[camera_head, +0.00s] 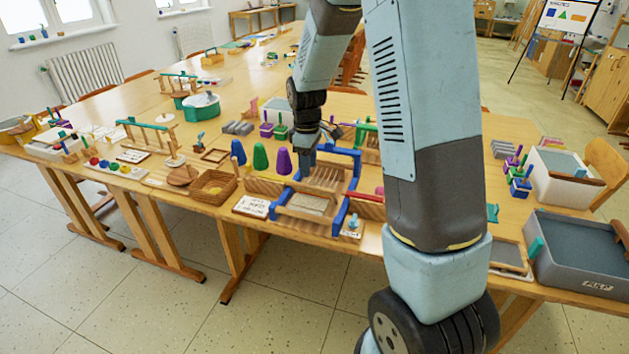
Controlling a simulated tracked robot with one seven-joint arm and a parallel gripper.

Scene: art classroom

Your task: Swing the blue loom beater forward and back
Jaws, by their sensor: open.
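The blue loom (340,215) stands near the front edge of the long wooden table, right of the middle. It has blue side parts, pale threads and a wooden front. A blue bar at its back right, which looks like the beater (344,152), shows beside my gripper; I cannot tell its exact tilt. My gripper (305,170) points down over the back left part of the loom. It is open and looks empty. The fingertips are small and dark, so I cannot tell whether they touch the loom. My arm hides what lies right of the loom.
Blue, green and purple cones (260,157) stand close left of the loom. A green frame (366,136) stands behind. A grey tray (583,257) sits at the far right. Free tabletop is scarce around the loom.

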